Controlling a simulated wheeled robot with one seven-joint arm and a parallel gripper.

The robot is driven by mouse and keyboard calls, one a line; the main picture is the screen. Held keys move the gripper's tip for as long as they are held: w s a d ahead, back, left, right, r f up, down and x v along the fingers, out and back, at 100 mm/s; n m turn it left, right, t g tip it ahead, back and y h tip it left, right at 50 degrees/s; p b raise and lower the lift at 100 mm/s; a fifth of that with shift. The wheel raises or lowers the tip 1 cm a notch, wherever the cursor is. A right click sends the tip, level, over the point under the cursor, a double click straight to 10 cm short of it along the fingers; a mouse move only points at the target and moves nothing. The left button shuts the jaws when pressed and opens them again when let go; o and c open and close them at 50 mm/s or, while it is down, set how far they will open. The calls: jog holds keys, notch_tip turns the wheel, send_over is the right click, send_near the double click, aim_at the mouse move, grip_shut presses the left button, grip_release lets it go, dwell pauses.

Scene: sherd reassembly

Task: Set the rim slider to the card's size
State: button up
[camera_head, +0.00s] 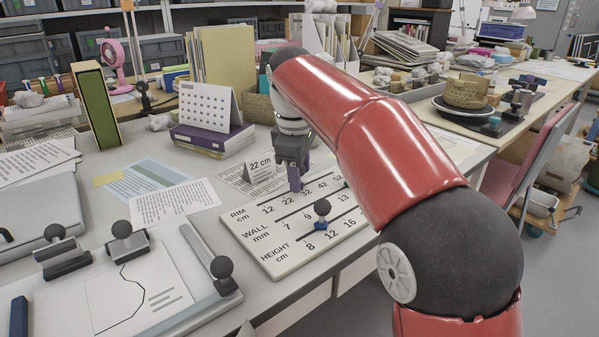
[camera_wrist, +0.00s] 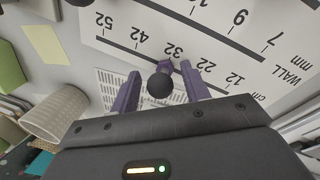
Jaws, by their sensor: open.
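The white slider board (camera_head: 285,262) has rows marked RIM, WALL and HEIGHT. The standing card (camera_head: 261,166) behind it reads 22 cm. My gripper (camera_head: 294,183) points down over the rim row. In the wrist view, my gripper (camera_wrist: 160,88) is open, with one purple finger on each side of the rim slider's dark ball knob (camera_wrist: 160,86). The slider's purple base shows behind the knob, near the printed 32.
A blue-based slider with a dark knob (camera_head: 322,208) stands on the board near the HEIGHT 12. A purple book with a calendar (camera_head: 210,110) stands behind. A drawing board with dark knobs (camera_head: 130,285) lies to the left.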

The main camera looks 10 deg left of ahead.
grip_shut()
jog(key=shift+s+a, duration=1.55)
jog(key=shift+s, duration=0.15)
grip_release()
jog(key=shift+r, duration=0.1)
notch_tip(320, 180, up, 8)
jog(key=s+p, duration=0.1)
jog(key=p, duration=0.1)
jog(key=shift+s+f, duration=0.2)
